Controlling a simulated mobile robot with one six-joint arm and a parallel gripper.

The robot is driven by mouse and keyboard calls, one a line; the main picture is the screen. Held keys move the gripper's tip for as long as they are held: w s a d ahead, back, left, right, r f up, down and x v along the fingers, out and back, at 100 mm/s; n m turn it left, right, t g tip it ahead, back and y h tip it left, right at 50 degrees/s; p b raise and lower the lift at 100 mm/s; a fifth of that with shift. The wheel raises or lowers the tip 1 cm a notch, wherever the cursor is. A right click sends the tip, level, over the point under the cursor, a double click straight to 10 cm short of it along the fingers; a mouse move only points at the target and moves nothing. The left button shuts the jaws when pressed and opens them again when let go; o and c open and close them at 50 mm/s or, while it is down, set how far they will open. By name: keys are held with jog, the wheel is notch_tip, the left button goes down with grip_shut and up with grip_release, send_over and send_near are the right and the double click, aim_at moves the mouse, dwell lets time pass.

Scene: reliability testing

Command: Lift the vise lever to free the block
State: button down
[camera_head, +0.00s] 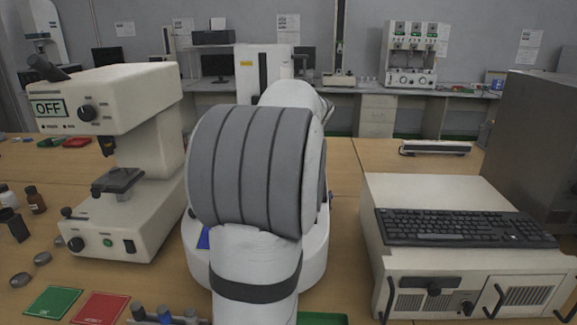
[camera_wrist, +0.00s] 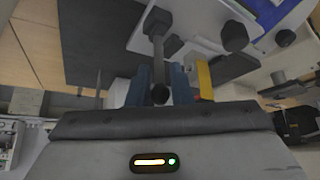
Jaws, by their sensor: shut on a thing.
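In the wrist view, my gripper (camera_wrist: 161,88) has its two blue fingers on either side of a dark lever (camera_wrist: 158,50) with a round knob at its near end. The gripper is shut on this lever. The lever runs up to a dark block-shaped head. A yellow piece (camera_wrist: 205,80) stands just right of the right finger; I cannot tell whether it is the block. In the head view, my arm hides the gripper and the vise.
A microscope-like tester (camera_head: 125,100) showing OFF stands left. A beige case (camera_head: 440,190) bearing a black keyboard (camera_head: 460,227) stands right. Green (camera_head: 53,302) and red (camera_head: 100,307) mats lie at the front left. Some bare table shows behind the case.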

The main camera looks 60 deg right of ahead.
jog(key=shift+w, duration=0.1)
jog(key=c, duration=1.5)
grip_release()
jog(key=shift+w+a, duration=0.1)
jog(key=shift+o, duration=0.7)
jog(key=v, duration=0.7)
jog(key=shift+s+r, duration=0.25)
jog(key=shift+s, duration=0.05)
jog(key=shift+a, duration=0.1)
